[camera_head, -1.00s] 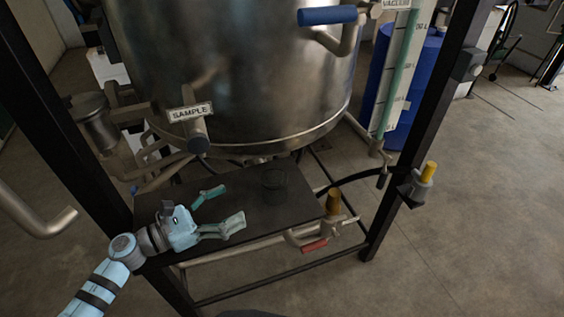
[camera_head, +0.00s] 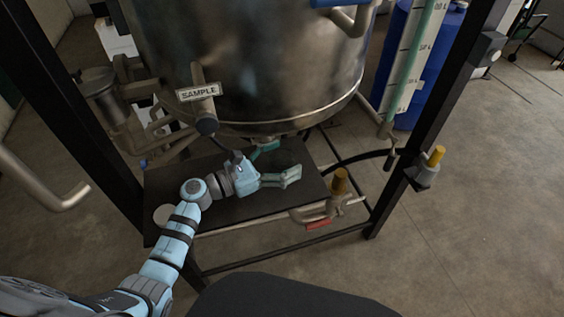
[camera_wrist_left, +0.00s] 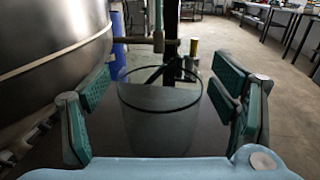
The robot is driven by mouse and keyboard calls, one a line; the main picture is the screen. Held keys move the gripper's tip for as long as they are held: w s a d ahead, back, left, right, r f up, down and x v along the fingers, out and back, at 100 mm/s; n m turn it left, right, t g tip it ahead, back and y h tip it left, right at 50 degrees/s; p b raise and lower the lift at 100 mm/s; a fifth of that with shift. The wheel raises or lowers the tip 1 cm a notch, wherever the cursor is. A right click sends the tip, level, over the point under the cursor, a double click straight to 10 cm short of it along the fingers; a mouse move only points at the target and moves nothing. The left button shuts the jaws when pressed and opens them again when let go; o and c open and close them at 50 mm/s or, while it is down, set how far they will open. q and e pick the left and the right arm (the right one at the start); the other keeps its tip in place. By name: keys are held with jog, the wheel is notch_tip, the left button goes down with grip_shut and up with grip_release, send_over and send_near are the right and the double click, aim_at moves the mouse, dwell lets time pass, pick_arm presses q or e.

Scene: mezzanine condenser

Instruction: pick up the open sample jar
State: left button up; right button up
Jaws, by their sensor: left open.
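The open sample jar (camera_wrist_left: 158,112) is a clear, dark-tinted glass with no lid on its rim. It stands upright on the black shelf (camera_head: 225,212) under the vessel. In the left wrist view it sits between the two finger pads, with a gap on each side. My left gripper (camera_head: 281,160) is open with teal fingers, low over the shelf and around the jar. In the head view the jar is faint and partly hidden by the fingers. My right gripper is not in view.
A large steel vessel (camera_head: 260,70) with a SAMPLE valve (camera_head: 205,112) hangs above the shelf. A red-handled valve (camera_head: 318,222) and brown cap (camera_head: 339,180) stand at the shelf's right edge. A pale disc (camera_head: 163,214) lies at the front left. Black frame posts (camera_head: 425,130) flank the shelf.

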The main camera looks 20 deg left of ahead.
pick_arm(q)
jog(key=c, duration=1.4)
jog(key=shift+r, duration=0.1)
